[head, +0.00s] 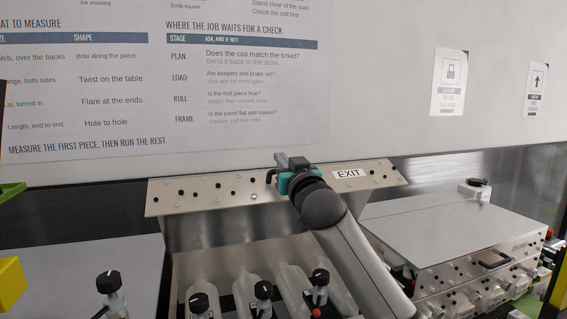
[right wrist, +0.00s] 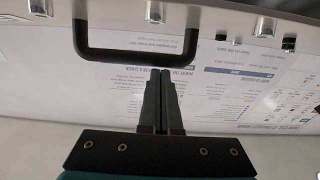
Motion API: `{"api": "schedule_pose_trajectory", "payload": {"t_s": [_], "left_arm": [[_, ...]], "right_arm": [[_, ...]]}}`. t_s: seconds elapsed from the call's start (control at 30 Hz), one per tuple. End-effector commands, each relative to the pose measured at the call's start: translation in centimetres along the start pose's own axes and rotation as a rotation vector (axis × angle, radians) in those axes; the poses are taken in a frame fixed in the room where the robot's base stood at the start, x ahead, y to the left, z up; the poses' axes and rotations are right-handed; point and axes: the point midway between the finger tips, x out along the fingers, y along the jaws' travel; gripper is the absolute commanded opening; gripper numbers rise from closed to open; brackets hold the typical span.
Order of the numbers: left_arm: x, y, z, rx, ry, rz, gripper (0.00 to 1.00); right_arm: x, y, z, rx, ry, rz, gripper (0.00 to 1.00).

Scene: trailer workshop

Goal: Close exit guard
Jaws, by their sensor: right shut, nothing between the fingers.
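The exit guard (head: 232,188) is a pale metal panel with bolts along it and an EXIT label (head: 349,173) at its right. It stands up and tilts toward me, above the machine's rollers. My right gripper (head: 284,160) is at the middle of the guard's upper edge, its arm reaching up from below. The black guard handle (right wrist: 82,38) is a U-shaped bar in the right wrist view. My right fingers (right wrist: 160,75) are shut and empty, with their tips close to the bar. I cannot tell whether they touch it. My left gripper is out of view.
Black knobs (head: 198,302) stand on the machine below the guard. A flat metal cover (head: 435,225) lies to the right, and another (head: 80,275) to the left. A wall poster (head: 100,90) is behind the guard.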

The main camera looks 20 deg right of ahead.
Motion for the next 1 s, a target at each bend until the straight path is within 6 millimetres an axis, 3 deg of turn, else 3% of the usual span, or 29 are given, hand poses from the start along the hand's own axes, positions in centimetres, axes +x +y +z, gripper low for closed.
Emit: {"api": "schedule_pose_trajectory", "payload": {"t_s": [0.2,0.67,1.0], "left_arm": [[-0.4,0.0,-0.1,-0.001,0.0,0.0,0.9],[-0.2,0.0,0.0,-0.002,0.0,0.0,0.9],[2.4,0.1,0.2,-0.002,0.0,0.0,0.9]], "right_arm": [[-0.8,0.1,1.0,-0.001,0.0,0.001,0.0],[-1.0,0.1,1.2,0.0,0.002,0.001,0.0],[-1.9,-0.1,2.8,0.001,0.052,-0.002,0.0]]}}
